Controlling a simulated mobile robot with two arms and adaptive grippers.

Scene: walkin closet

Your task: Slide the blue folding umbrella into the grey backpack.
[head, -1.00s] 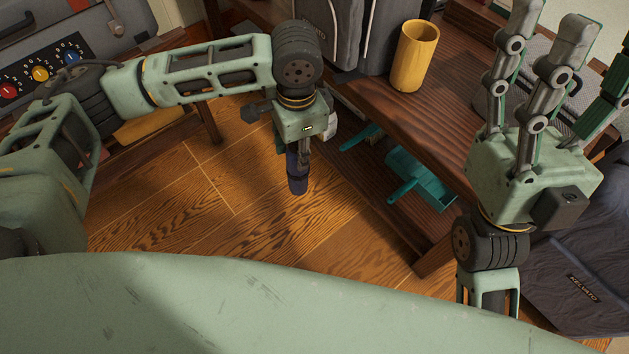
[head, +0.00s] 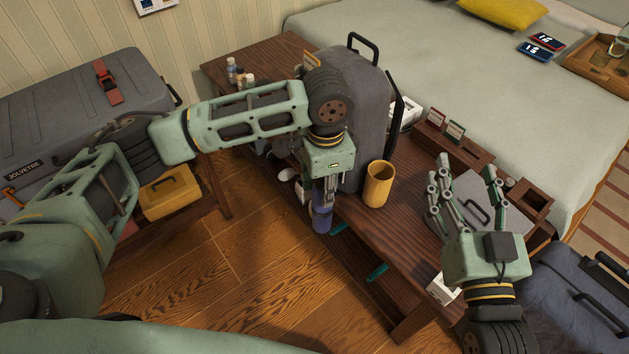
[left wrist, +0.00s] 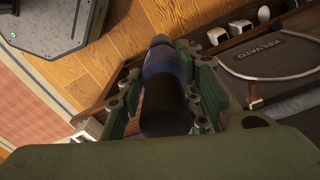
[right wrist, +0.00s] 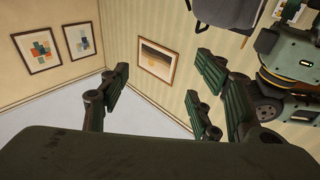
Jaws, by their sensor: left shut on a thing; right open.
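The blue folding umbrella (head: 322,219) hangs roughly upright in my left gripper (head: 324,200), beside the near edge of the wooden bench. In the left wrist view its dark end (left wrist: 165,110) sits between the fingers (left wrist: 163,85), which are shut on it. The grey backpack (head: 352,110) stands upright on the bench, just behind and right of my left gripper. Its front panel (left wrist: 285,55) shows in the left wrist view; its opening cannot be made out.
A yellow cup (head: 379,184) stands on the bench (head: 395,235) right of the backpack. A grey case (head: 490,200) lies behind my right gripper. A dark blue bag (head: 580,300) is at lower right. A yellow box (head: 170,193) is at left. Wooden floor (head: 230,270) is open in front.

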